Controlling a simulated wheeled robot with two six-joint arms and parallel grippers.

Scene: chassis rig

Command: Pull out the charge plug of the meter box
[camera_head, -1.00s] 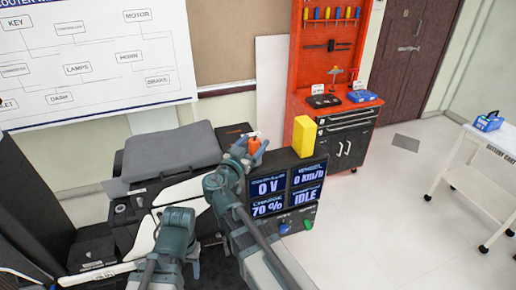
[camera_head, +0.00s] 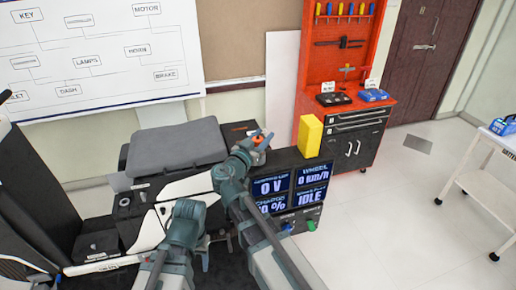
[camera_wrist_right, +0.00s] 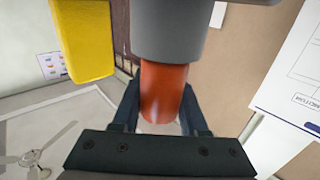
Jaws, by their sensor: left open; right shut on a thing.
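The dark meter box (camera_head: 300,213) stands in the middle of the head view, with lit readouts on its front. The orange charge plug (camera_head: 262,139) shows near its top left. My right gripper (camera_head: 253,143) is shut on the plug. In the right wrist view the plug (camera_wrist_right: 163,92) sits between the two fingers, against a grey cylindrical part (camera_wrist_right: 170,28). I cannot tell whether that part is the plug's body or a socket. My left gripper (camera_head: 205,261) is open and empty, low and left of the box, partly hidden by its own wrist.
A yellow block (camera_head: 310,136) stands on the meter box, right of the plug; it also shows in the right wrist view (camera_wrist_right: 85,38). A grey seat-like pad (camera_head: 175,146) lies left. A red tool cabinet (camera_head: 345,75) stands behind. Floor on the right is open before a white cart (camera_head: 475,180).

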